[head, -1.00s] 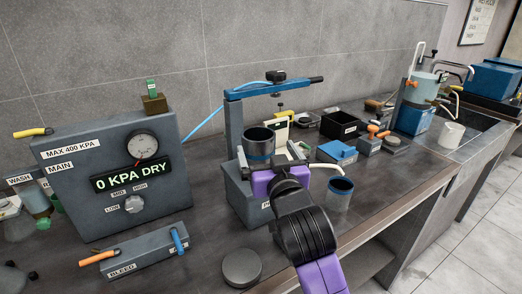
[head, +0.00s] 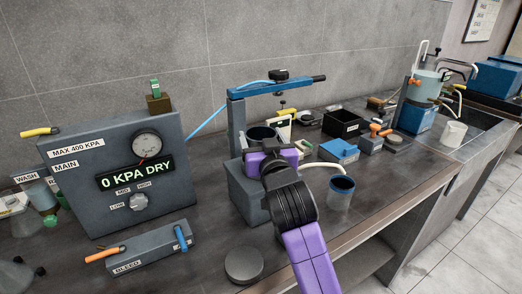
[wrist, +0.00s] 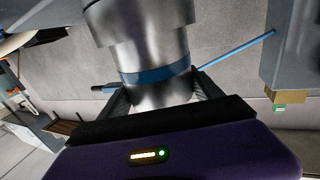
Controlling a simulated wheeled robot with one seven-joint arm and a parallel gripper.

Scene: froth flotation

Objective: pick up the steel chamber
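The steel chamber (wrist: 155,55) is a shiny cylinder with a blue band; in the wrist view it fills the upper middle. In the head view its dark open rim (head: 262,132) shows just behind my gripper (head: 271,157), which hides most of its body. It stands upright at the grey-blue press. In the wrist view my gripper (wrist: 160,92) has its dark fingers spread, one on each side of the chamber's lower part. The fingers look open, close to its sides; I cannot tell whether they touch it. The fingertips are hidden in the head view.
The press frame (head: 236,110) with its overhead arm rises behind the chamber. A cup with a blue rim (head: 340,193) stands to the right, a dark puck (head: 244,264) in front. The pressure panel (head: 110,190) and bleed block (head: 140,252) are left. The front right counter is clear.

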